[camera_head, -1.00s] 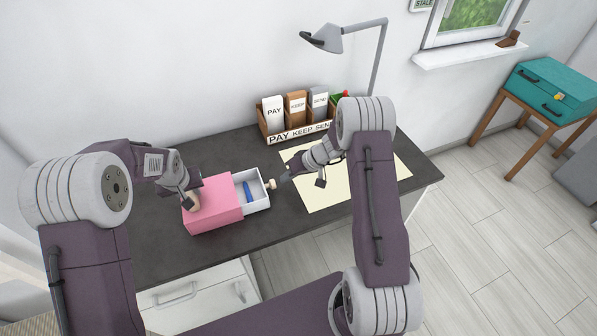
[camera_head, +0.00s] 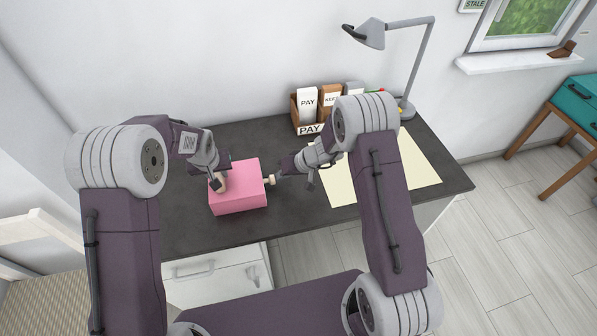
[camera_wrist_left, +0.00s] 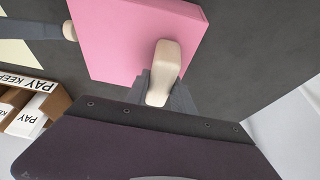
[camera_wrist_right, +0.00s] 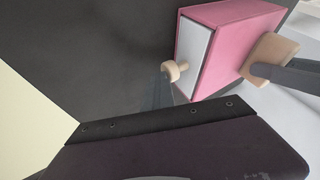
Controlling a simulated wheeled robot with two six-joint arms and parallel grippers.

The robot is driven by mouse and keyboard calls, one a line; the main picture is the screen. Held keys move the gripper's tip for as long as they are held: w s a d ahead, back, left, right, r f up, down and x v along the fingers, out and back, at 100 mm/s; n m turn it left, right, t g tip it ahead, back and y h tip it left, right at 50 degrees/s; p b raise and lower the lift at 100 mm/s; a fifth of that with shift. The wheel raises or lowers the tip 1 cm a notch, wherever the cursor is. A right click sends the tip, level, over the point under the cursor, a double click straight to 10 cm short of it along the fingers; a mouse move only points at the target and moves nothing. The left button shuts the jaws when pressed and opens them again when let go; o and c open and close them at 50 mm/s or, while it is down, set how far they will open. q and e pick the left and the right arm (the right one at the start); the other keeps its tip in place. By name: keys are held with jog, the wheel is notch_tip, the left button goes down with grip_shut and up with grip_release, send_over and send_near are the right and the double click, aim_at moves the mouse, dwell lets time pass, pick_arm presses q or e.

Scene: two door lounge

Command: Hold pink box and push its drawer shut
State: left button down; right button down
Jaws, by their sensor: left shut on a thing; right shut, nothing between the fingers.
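The pink box (camera_head: 240,198) sits on the dark desk, with its drawer side facing right. The white drawer front (camera_wrist_right: 192,57) shows in the right wrist view, about level with the box's edge, with a round wooden knob (camera_wrist_right: 174,70). My left gripper (camera_head: 217,184) is shut on the box's pale wooden handle (camera_wrist_left: 165,68) on the left side. My right gripper (camera_head: 283,177) is shut and empty, its tips at the knob; whether they touch it I cannot tell. The inside of the drawer is hidden.
A wooden letter rack (camera_head: 298,112) and a grey lamp (camera_head: 405,108) stand at the back of the desk (camera_head: 180,218). A cream sheet (camera_head: 420,170) lies to the right. The desk left of the box is clear.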

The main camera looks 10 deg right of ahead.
pick_arm(q)
jog(key=shift+d, duration=0.1)
pick_arm(e)
jog(key=shift+a, duration=0.6)
jog(key=shift+d, duration=0.1)
jog(key=d, duration=0.2)
jog(key=d+r, duration=0.1)
jog(key=d, duration=0.2)
jog(key=shift+s+r, duration=0.15)
jog(key=shift+s, duration=0.05)
pick_arm(q)
jog(key=c, duration=1)
grip_release()
pick_arm(e)
jog(key=v, duration=0.8)
jog(key=shift+s+r, duration=0.15)
jog(key=shift+s, duration=0.05)
